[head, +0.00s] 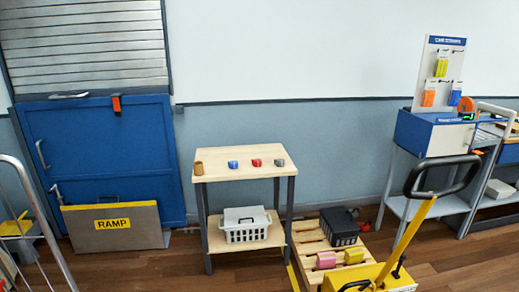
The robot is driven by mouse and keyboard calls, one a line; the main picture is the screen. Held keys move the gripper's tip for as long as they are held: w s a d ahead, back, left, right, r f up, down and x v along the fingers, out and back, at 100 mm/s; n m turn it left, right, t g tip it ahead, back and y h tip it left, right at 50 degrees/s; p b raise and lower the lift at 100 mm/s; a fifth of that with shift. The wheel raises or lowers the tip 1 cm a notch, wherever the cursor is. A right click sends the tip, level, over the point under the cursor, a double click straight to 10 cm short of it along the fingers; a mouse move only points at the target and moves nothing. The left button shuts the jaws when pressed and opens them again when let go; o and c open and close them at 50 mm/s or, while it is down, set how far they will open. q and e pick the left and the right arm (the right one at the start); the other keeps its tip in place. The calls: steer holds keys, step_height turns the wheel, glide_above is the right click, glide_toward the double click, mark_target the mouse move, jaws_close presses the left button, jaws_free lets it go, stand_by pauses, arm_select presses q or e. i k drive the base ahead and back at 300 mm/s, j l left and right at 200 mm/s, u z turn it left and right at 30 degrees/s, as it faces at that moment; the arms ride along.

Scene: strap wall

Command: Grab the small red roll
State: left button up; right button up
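The small red roll (256,163) lies on the light wooden top of a small table (222,172) in the middle of the head view. A blue roll (233,164) is to its left and a grey roll (279,162) is close to its right. A brown cup-like object (199,168) stands at the table's left end. Neither of my grippers shows in the head view.
A grey-white crate (247,235) sits on the table's lower shelf. A pallet (312,245) with a black crate (339,227) and a yellow pallet jack (375,277) stand at right. A RAMP board (112,226) leans at left. Floor shows before the table.

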mark_target(256, 163)
steer(key=i+j+u, duration=0.15)
steer(key=i+u, duration=0.15)
steer(key=i, duration=0.7)
steer(key=i+l+u, duration=0.1)
steer(key=i+u, duration=0.25)
steer(key=i, duration=0.7)
steer(key=i+j+z, duration=0.2)
steer(key=i+j, duration=0.15)
steer(key=i+j+z, duration=0.2)
steer(key=i+j, duration=0.2)
steer(key=i+j+z, duration=0.2)
steer(key=j, duration=0.3)
steer(key=i+j+z, duration=0.15)
steer(key=i+j, duration=0.25)
steer(key=j, duration=0.1)
